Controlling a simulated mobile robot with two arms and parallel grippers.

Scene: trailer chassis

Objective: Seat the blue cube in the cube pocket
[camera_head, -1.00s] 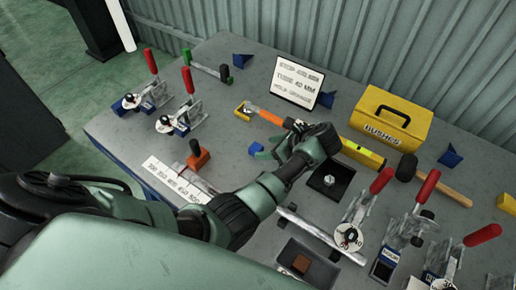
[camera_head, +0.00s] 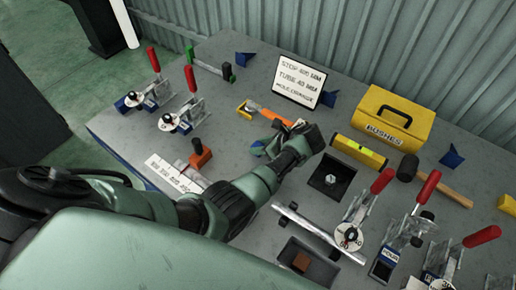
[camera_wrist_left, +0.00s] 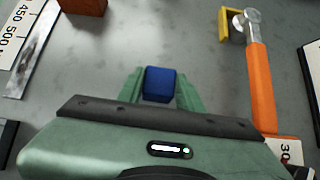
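The blue cube (camera_wrist_left: 160,82) sits between the two green fingers of my left gripper (camera_wrist_left: 160,90) in the left wrist view. The fingers lie close along both sides of it; whether they press on it is unclear. In the head view the left gripper (camera_head: 268,146) is low over the middle of the table, largely hidden by its own wrist. A black square block (camera_head: 331,176) with a metal piece in its middle lies right of the wrist. I cannot tell for certain which fixture is the cube pocket. My right gripper does not show.
A yellow level (camera_head: 358,151), a yellow bushes box (camera_head: 392,117) and red-handled clamps (camera_head: 357,222) stand farther right. A grey tray (camera_head: 322,271) with a brown cube is at the front.

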